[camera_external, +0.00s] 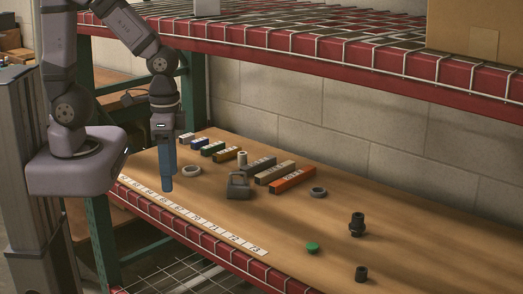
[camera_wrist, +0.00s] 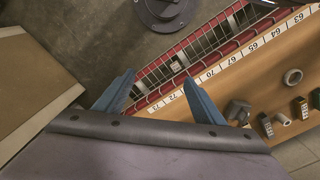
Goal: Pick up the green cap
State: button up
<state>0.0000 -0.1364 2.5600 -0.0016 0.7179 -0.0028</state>
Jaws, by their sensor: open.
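The green cap (camera_external: 312,247) lies on the wooden shelf board, right of centre in the external view. It does not show in the wrist view. My gripper (camera_external: 167,188) points down above the left part of the board, near the numbered strip and well to the left of the cap. In the wrist view my gripper (camera_wrist: 158,88) has its two blue fingers spread apart with nothing between them.
Black fittings (camera_external: 357,225) and (camera_external: 361,273) stand to the right of the cap. A grey ring (camera_external: 318,192), an orange block (camera_external: 292,180) and a grey padlock-shaped part (camera_external: 238,187) lie farther left. An upper red shelf beam (camera_external: 330,65) overhangs the back. The board's right part is mostly clear.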

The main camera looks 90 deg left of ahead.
jog(key=c, duration=0.4)
jog(key=t+b, duration=0.6)
jog(key=b, duration=0.1)
send_near(276, 253)
jog(key=s+r, duration=0.2)
jog(key=s, duration=0.3)
jog(key=w+f+t+b, duration=0.2)
jog(key=w, duration=0.1)
jog(key=w+f+t+b, duration=0.2)
jog(key=w+f, duration=0.1)
jog(key=w+f+t+b, duration=0.2)
jog(key=w, duration=0.1)
jog(key=shift+w+f, duration=0.2)
jog(key=shift+w, duration=0.05)
jog(key=shift+w+f+t+b, duration=0.15)
jog(key=shift+t+b, duration=0.3)
jog(key=shift+t, duration=0.15)
jog(key=shift+w+f+t+b, duration=0.15)
jog(key=shift+t+b, duration=0.25)
jog(key=shift+t, duration=0.2)
jog(key=shift+s+d+r+t+b, duration=0.1)
jog(key=shift+s+r+t+b, duration=0.1)
jog(key=shift+t+b, duration=0.55)
jog(key=shift+t, duration=0.25)
